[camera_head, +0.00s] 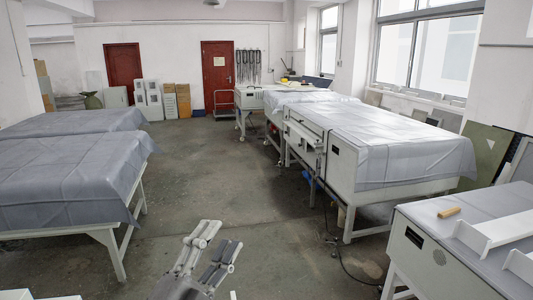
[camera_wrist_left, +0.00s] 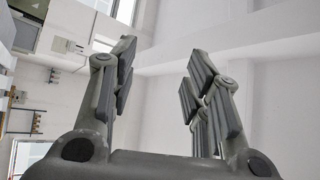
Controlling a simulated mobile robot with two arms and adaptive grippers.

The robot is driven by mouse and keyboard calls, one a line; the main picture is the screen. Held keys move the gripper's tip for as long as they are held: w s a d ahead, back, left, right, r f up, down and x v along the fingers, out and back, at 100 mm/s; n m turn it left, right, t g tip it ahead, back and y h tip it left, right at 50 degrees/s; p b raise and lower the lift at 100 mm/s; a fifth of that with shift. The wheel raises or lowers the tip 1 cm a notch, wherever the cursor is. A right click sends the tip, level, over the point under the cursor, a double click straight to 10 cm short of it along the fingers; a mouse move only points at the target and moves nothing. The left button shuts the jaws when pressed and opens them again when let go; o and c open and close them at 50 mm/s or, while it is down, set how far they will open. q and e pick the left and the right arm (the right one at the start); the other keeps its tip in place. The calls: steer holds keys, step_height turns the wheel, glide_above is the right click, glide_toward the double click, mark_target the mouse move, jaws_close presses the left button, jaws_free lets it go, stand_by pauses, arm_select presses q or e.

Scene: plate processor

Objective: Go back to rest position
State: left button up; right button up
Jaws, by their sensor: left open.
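My left gripper (camera_head: 222,245) shows at the bottom middle of the head view, raised over the floor, with its fingers pointing up and away. It also shows in the left wrist view (camera_wrist_left: 158,85), where its two fingers stand apart with nothing between them. My right gripper is not in either view.
Covered tables (camera_head: 75,180) stand at the left. A covered machine table (camera_head: 385,140) stands at the right. Nearer right, a white table (camera_head: 418,240) holds a small yellow block (camera_head: 449,212) and white rails (camera_head: 497,232). A dark cable (camera_head: 338,240) lies on the floor. The middle aisle (camera_head: 215,165) is clear.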

arm_select(q)
steer(key=s+a+f+n+g+y, duration=0.1)
steer(key=a+f+n+g+y, duration=0.2)
steer(key=f, duration=0.4)
steer(key=s+a+f+n+g+y, duration=0.1)
steer(key=a+f+n+y, duration=0.25)
steer(key=f+n, duration=0.2)
steer(key=s+a+f+n+g+y, duration=0.1)
steer(key=a+f+n+g+y, duration=0.15)
steer(key=f, duration=0.45)
steer(key=s+a+f+n+g+y, duration=0.1)
steer(key=s+f+n+g, duration=0.3)
steer(key=s+f, duration=0.55)
steer(key=s+a+f+n+g, duration=0.2)
steer(key=s+f+g, duration=0.45)
steer(key=s, duration=0.55)
step_height(320, 180, down, 38)
steer(key=s+r+g+b, duration=0.1)
steer(key=b, duration=1.1)
steer(key=s+a+f+b, duration=0.1)
steer(key=s+f+b, duration=0.4)
steer(key=f, duration=0.9)
steer(key=s+a+f+g+b, duration=0.1)
steer(key=s+f+b, duration=0.4)
steer(key=s+f, duration=0.7)
steer(key=shift+s+a+f+m, duration=0.25)
steer(key=shift+f+m, duration=0.15)
steer(key=shift+f, duration=0.45)
